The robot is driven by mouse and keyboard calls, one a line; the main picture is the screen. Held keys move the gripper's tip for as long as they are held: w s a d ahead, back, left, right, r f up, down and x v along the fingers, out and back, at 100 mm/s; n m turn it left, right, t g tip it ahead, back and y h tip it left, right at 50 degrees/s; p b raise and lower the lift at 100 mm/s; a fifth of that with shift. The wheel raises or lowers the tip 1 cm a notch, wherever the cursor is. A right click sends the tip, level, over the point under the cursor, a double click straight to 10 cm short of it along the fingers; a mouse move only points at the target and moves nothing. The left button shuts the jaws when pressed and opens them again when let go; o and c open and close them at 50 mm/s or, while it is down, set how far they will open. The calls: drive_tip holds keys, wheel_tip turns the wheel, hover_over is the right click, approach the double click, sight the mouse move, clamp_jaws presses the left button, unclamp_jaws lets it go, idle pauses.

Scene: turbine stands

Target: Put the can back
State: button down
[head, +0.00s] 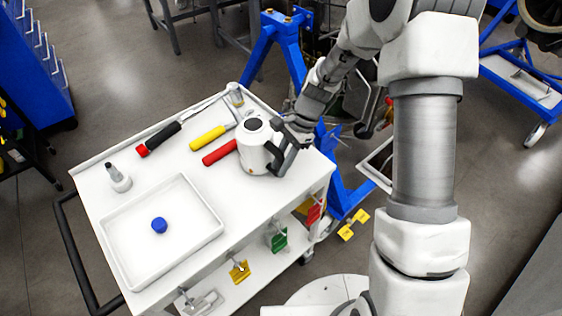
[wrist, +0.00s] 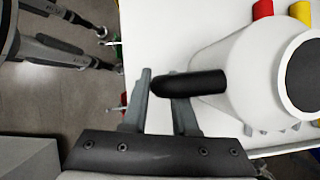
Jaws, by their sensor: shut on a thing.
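The can (head: 253,148) is a white, round vessel with a dark top and a black handle. It is at the right part of the white cart's top (head: 262,196), upright; I cannot tell whether it touches the surface. My gripper (head: 283,152) is at the can's right side, shut on its handle. In the wrist view, the can (wrist: 235,75) fills the right side, and its black handle (wrist: 190,84) passes between the two fingers of my gripper (wrist: 160,98).
A white tray (head: 207,198) with a blue cap (head: 159,225) lies at the cart's front left. Red (head: 219,153), yellow (head: 207,138) and black-handled (head: 164,138) tools lie behind. A small bottle (head: 118,180) stands left. A blue stand (head: 287,48) is beyond the cart.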

drive_tip(key=shift+f, duration=0.3)
drive_tip(key=shift+c, duration=2.2)
unclamp_jaws()
drive_tip(key=shift+r, duration=0.1)
drive_tip(key=p+v, duration=0.5)
drive_tip(key=v, duration=0.2)
